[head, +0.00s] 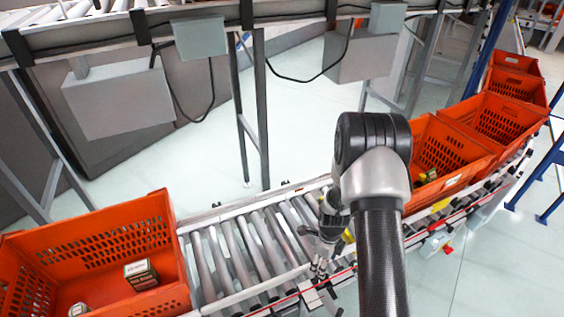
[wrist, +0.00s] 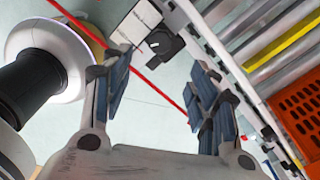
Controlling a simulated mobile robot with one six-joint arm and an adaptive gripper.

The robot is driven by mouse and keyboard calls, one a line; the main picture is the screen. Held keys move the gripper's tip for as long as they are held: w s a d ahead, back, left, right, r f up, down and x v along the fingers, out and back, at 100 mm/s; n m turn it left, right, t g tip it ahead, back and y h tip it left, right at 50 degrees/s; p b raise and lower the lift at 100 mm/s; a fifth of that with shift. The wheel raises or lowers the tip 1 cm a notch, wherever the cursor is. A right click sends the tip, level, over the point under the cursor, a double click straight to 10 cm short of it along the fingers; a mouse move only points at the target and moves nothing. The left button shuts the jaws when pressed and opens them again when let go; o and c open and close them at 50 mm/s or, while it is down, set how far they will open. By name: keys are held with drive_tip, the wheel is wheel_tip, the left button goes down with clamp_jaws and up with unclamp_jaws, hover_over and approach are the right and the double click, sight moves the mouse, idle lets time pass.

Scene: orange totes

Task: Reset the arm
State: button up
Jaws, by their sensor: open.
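My arm reaches from the bottom of the head view over the roller conveyor. My gripper (head: 318,268) hangs near the conveyor's front rail, partly hidden by my own arm. In the wrist view my gripper (wrist: 160,78) has its two blue-padded fingers spread apart, with nothing between them. Pale floor, a red strip and part of the conveyor's edge show beyond the fingers.
The roller conveyor (head: 232,254) has bare rollers between an orange tote (head: 100,232) at left, holding small boxes (head: 140,275), and another tote (head: 474,146) at right. More totes stand behind it. Grey boxes (head: 120,98) hang below an upper conveyor.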

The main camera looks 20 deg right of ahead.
drive_tip(key=a+r+n+t, duration=0.15)
drive_tip(key=r+n, duration=0.25)
drive_tip(key=r, duration=0.5)
drive_tip(key=s+a+r+n, duration=0.1)
drive_tip(key=a+r+n, duration=0.25)
drive_tip(key=r, duration=0.45)
drive_tip(key=a+r+n+t, duration=0.1)
drive_tip(key=r+n, duration=0.3)
drive_tip(key=r, duration=0.5)
drive_tip(key=s+a+r+n+t, duration=0.1)
drive_tip(key=s+a+r+n, duration=0.2)
drive_tip(key=s+r+n, duration=0.4)
drive_tip(key=s+a+r+n+t, duration=0.1)
drive_tip(key=s+a+r+n, duration=0.3)
drive_tip(key=s+r+n, duration=0.3)
drive_tip(key=s+n, duration=0.2)
drive_tip(key=s, duration=0.2)
drive_tip(key=shift+s+a+r, duration=0.15)
drive_tip(key=shift+s+r, duration=0.05)
drive_tip(key=shift+s, duration=0.15)
drive_tip(key=shift+n, duration=0.25)
drive_tip(key=shift+c, duration=0.6)
